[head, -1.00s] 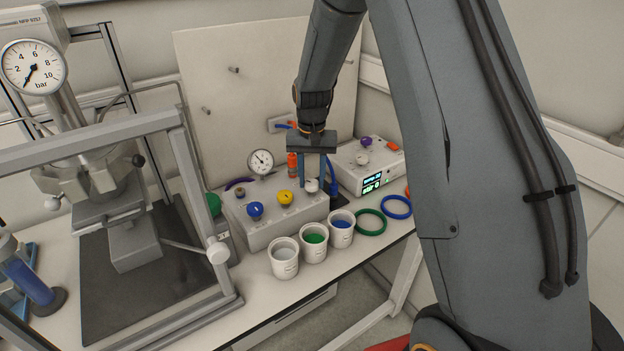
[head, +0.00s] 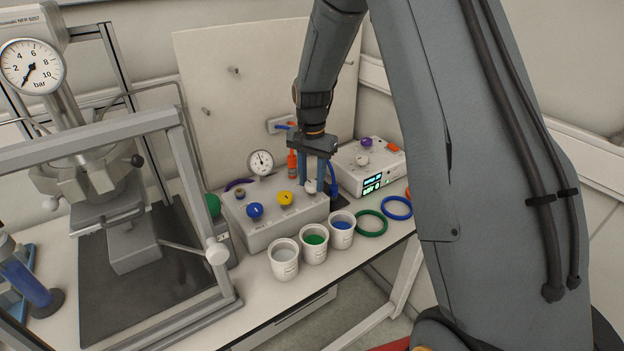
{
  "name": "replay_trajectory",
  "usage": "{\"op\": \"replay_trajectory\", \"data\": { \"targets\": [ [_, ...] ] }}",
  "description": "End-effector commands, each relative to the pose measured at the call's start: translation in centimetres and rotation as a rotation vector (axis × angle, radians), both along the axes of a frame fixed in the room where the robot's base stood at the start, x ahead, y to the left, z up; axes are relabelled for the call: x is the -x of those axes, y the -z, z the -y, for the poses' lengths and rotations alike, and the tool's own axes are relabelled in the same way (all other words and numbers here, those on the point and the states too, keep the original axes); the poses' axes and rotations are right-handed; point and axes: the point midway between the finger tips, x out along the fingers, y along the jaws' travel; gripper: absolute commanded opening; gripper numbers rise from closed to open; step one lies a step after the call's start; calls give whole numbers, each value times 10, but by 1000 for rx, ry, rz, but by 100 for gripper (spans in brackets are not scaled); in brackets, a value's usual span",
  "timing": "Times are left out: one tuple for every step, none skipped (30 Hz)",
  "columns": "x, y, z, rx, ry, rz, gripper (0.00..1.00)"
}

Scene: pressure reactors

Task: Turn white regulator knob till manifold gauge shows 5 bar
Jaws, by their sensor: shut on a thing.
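The white regulator knob (head: 311,187) sits at the right end of the grey manifold box (head: 276,228). My gripper (head: 316,184) points down over the box, its blue fingers shut on the white knob and partly hiding it. The manifold gauge (head: 261,163) stands behind the box. Its needle points nearly straight up, slightly to the left, but its numbers are too small to read. A blue knob (head: 255,211) and a yellow knob (head: 285,198) sit left of the white one.
White cups with grey, green (head: 314,240) and blue contents stand before the box. Green and blue rings (head: 396,207) lie to the right. A white box with a green display (head: 372,184) stands behind them. A framed reactor with a large bar gauge (head: 32,66) is at left.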

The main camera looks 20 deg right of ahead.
Motion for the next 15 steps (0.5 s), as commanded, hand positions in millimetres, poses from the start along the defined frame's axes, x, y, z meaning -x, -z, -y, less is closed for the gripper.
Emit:
{"op": "replay_trajectory", "data": {
  "targets": [
    [-1, -1, 0, 0, 0, 3, 12],
    [-1, -1, 0, 0, 0, 3, 12],
    [-1, -1, 0, 0, 0, 3, 12],
    [-1, -1, 0, 1, -1, 4, 12],
    [-1, -1, 0, 1, -1, 4, 12],
    [-1, -1, 0, 1, -1, 4, 12],
    [-1, -1, 0, 1, -1, 4, 12],
    [-1, -1, 0, 1, -1, 4, 37],
    [-1, -1, 0, 1, -1, 4, 44],
    [-1, -1, 0, 1, -1, 4, 49],
    [-1, -1, 0, 0, -1, 3, 53],
    [-1, -1, 0, 0, -1, 3, 53],
    [-1, -1, 0, 0, -1, 3, 53],
    [-1, -1, 0, 1, -1, 2, 53],
    [-1, -1, 0, 1, -1, 2, 53]
  ]
}}
